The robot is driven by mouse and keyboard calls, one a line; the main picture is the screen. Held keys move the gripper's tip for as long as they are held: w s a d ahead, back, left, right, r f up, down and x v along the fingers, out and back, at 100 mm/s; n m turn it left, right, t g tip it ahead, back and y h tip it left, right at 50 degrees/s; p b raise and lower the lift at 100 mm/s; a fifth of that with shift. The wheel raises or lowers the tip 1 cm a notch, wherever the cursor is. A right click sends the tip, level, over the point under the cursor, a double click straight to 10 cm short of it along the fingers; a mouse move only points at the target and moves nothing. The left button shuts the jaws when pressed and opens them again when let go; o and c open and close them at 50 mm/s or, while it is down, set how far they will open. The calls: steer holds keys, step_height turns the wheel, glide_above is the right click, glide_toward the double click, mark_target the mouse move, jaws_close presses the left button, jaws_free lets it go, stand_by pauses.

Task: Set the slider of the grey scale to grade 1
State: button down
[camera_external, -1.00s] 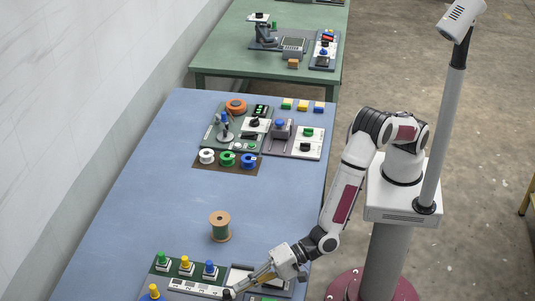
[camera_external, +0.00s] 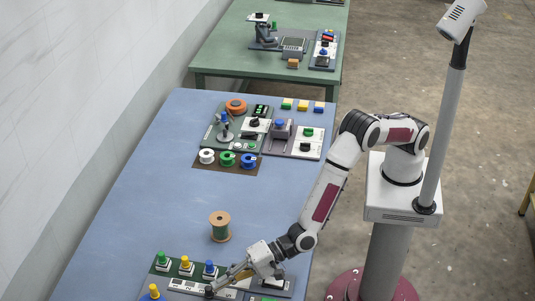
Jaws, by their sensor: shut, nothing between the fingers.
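The grey scale (camera_external: 190,286) is a pale strip with printed marks near the bottom edge of the picture, on a dark panel on the blue table. A small dark knob, the slider (camera_external: 209,291), shows on the strip right at my fingertips. My gripper (camera_external: 213,287) is shut with nothing between its fingers, and its tips point down-left at the knob. They look to be touching or very close to it; I cannot tell which. The grade marks are too small to read surely, and the fingers hide part of the strip.
Green (camera_external: 161,258), yellow (camera_external: 186,263) and blue (camera_external: 209,268) buttons stand just behind the strip. Another yellow button (camera_external: 154,291) is at its left. A copper-coloured spool (camera_external: 220,227) stands farther back. The blue table's middle is clear.

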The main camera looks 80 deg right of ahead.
steer(key=w, duration=0.6)
steer(key=shift+w, duration=0.3)
steer(key=shift+s+d, duration=0.15)
steer(key=shift+s, duration=0.05)
steer(key=shift+s+d, duration=0.5)
steer(key=shift+s, duration=0.2)
steer(key=shift+s+d, duration=0.5)
steer(key=shift+s, duration=0.15)
steer(key=shift+v, duration=5.1)
